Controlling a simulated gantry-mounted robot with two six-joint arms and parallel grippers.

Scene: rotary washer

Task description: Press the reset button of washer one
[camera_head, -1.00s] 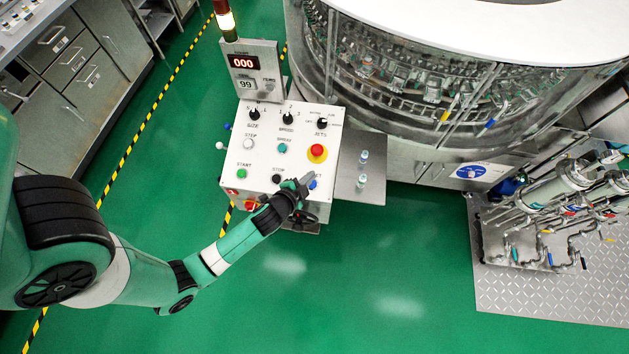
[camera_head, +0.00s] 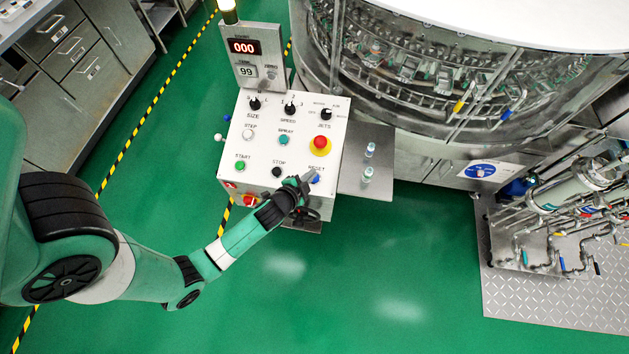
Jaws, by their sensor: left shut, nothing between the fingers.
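The washer's control panel (camera_head: 262,140) is a white sloped box with knobs and coloured buttons. The blue reset button (camera_head: 315,179) sits at its lower right, under the label RESET. My left gripper (camera_head: 306,180) is shut and empty, with its tips right beside the reset button at its left. I cannot tell whether the tips touch the button. The black stop button (camera_head: 277,172) and green start button (camera_head: 240,166) lie to the left. My right gripper is not in view.
A red emergency button on a yellow ring (camera_head: 320,143) is above the reset button. A steel side shelf (camera_head: 372,185) with two small vials (camera_head: 367,173) adjoins the panel. The round washer (camera_head: 420,90) stands behind. Green floor in front is clear.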

